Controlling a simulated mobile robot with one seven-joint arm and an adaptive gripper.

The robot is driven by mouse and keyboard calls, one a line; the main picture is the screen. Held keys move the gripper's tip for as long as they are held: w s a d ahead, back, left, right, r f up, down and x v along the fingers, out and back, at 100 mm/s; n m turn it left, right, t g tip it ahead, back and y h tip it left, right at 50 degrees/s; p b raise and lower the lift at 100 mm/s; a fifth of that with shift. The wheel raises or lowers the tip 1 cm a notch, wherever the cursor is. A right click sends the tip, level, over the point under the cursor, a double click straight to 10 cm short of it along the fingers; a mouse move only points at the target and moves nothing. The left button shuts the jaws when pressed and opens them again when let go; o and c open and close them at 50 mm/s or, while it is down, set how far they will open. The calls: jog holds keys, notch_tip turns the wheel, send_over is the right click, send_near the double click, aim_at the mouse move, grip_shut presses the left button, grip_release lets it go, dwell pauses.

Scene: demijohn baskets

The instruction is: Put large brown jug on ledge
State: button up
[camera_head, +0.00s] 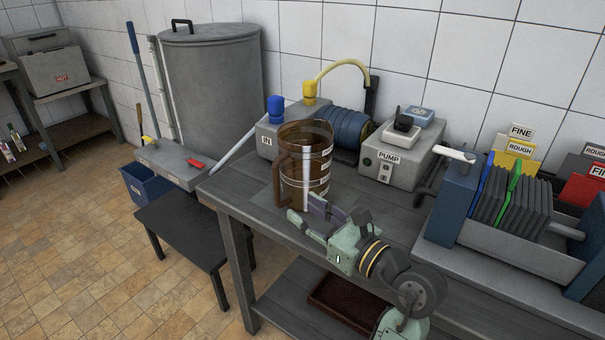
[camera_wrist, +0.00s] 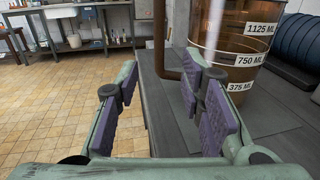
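The large brown jug (camera_head: 318,165) stands upright on the grey workbench (camera_head: 262,205), its handle (camera_head: 279,180) facing left. It is see-through, with white volume labels. A pale streak shows through it. In the wrist view the jug (camera_wrist: 238,60) is at upper right, with part of its handle (camera_wrist: 173,45) beyond the fingertips. My gripper (camera_head: 310,215) is open and empty, in front of the jug at bench height. In the wrist view its purple-padded fingers (camera_wrist: 162,78) are spread, with the right finger overlapping the jug's lower left. A grey ledge-like block (camera_head: 172,162) stands left of the bench.
A low dark table (camera_head: 185,232) stands left of the bench, beside a blue bin (camera_head: 145,185). A large grey vat (camera_head: 212,85) is behind. The IN box (camera_head: 268,137), hose reel (camera_head: 345,127) and PUMP box (camera_head: 392,158) stand behind the jug. A plate rack (camera_head: 520,245) is at right.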

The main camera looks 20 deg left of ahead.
aim_at(279, 194)
jog(key=x, duration=0.4)
jog(key=shift+s+a+r+p, duration=0.1)
jog(key=shift+r+p, duration=0.05)
jog(key=shift+p, duration=0.2)
jog(key=shift+f+p+x, duration=0.15)
jog(key=shift+p+x, duration=0.3)
jog(key=shift+x, duration=0.9)
jog(key=shift+f+p+x, duration=0.2)
jog(key=shift+p+x, duration=0.25)
jog(key=shift+x, duration=0.95)
grip_shut()
jog(key=shift+r, duration=0.1)
